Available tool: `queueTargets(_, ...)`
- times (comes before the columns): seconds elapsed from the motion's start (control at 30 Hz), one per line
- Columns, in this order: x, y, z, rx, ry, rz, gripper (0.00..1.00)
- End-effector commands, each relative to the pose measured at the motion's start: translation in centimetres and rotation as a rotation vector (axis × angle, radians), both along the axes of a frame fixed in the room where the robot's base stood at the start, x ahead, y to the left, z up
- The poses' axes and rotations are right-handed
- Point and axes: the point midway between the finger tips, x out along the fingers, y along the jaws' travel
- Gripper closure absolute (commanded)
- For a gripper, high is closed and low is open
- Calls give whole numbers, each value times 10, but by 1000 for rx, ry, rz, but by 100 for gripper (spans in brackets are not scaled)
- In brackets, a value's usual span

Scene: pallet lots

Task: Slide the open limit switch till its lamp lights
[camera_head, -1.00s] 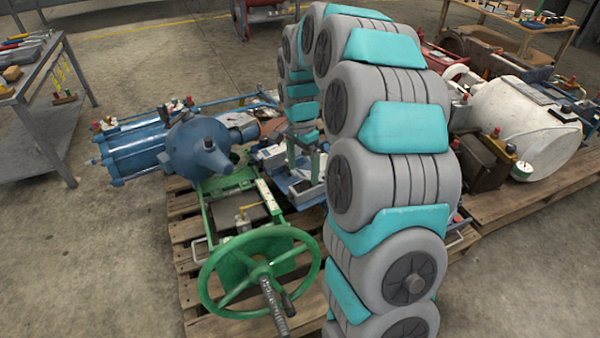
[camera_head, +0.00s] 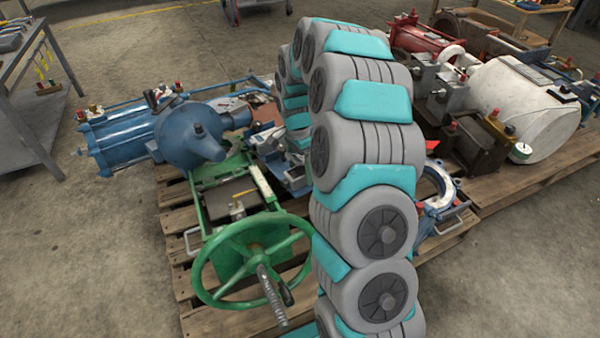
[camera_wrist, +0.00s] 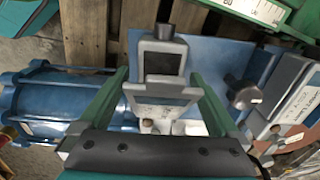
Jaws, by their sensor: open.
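In the wrist view, my gripper (camera_wrist: 160,75) is open, its two green fingers on either side of a grey switch-like housing (camera_wrist: 160,98). The housing has a dark window and a black cylindrical piece at its top end, and stands on a blue plate (camera_wrist: 212,55). I cannot tell whether the fingers touch it. A second grey housing (camera_wrist: 290,105) with a label is at the right, beside a dark round knob (camera_wrist: 243,92). No lit lamp can be made out. In the head view, the arm largely hides my gripper and this spot.
A green handwheel (camera_head: 254,260) and green frame stand on the wooden pallet (camera_head: 180,248). A blue actuator (camera_head: 190,135) lies at the left. A white cylinder (camera_head: 510,100) and red machinery (camera_head: 415,38) are at the right. Open floor (camera_head: 70,260) lies at the left.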

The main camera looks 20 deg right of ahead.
Motion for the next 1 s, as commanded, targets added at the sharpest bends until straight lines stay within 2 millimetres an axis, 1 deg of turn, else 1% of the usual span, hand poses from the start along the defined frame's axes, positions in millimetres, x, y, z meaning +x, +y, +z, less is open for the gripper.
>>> queueTargets(0.03, -1, 0, -7, 0, 2, 1, 3)
queueTargets(0.13, -1, 0, -15, 0, 1, 1, 3)
queueTargets(0.37, -1, 0, -16, 0, -1, 1, 3)
queueTargets(0.4, -1, 0, -16, 0, -1, 0, 5)
queueTargets(1.0, -2, 0, -15, 0, 0, 1, 72)
